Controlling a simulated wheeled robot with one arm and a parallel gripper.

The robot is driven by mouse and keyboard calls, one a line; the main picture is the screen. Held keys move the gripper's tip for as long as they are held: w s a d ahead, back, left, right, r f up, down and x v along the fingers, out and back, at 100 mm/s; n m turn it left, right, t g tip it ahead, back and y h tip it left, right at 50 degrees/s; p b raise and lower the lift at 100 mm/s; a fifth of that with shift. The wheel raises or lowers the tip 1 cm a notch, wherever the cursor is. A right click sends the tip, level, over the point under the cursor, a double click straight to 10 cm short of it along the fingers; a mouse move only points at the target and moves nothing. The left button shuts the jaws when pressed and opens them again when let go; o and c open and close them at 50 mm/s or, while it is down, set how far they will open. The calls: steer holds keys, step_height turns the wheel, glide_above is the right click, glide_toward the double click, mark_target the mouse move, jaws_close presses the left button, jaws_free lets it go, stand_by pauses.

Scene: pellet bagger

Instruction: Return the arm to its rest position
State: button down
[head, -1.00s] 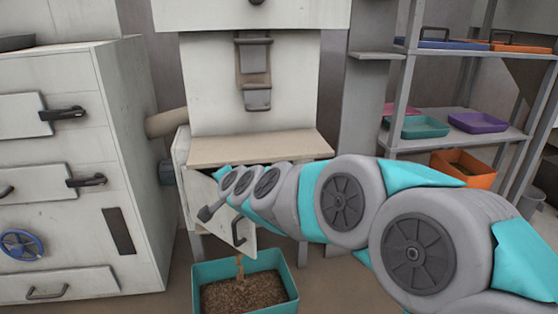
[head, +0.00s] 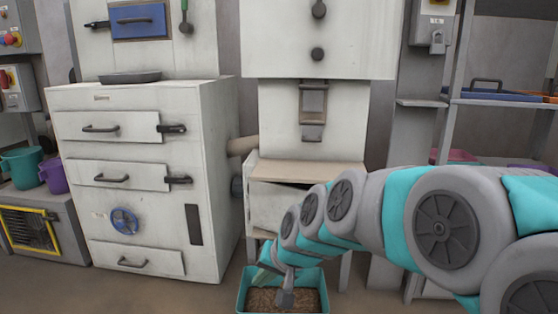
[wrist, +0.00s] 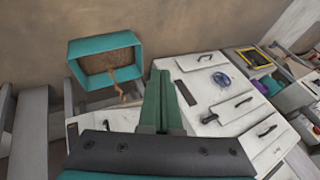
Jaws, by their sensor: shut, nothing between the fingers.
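My arm (head: 365,212) reaches in from the right in the head view, bent and stretched out in front of the bagging machine (head: 312,130). In the wrist view my gripper (wrist: 160,78) shows its green fingers closed together with nothing between them. The bin holds brown pellets. In the wrist view the bin (wrist: 104,42) lies left of the fingers, apart from them, with a brown stream (wrist: 121,87) at its edge.
A white cabinet (head: 150,205) with drawers and a blue handwheel (head: 124,221) stands left of the machine. A metal shelf (head: 500,102) with trays stands at the right, partly behind my arm. Teal (head: 21,165) and purple (head: 53,174) buckets sit far left. Some floor in front of the cabinet is clear.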

steer(key=s+d+f+g+h+p, duration=0.1)
steer(key=s+d+g, duration=0.1)
steer(key=s+d, duration=0.4)
steer(key=s+d+g+h+p, duration=0.1)
steer(key=s+d, duration=0.5)
steer(key=s, duration=0.7)
steer(key=s+d+f+n+g+h+p, duration=0.1)
steer(key=s+d+g+h, duration=0.2)
steer(key=s+d, duration=0.3)
steer(key=s, duration=0.4)
steer(key=shift+s+f+g, duration=0.15)
steer(key=shift+f+g, duration=0.15)
steer(key=shift+f, duration=0.05)
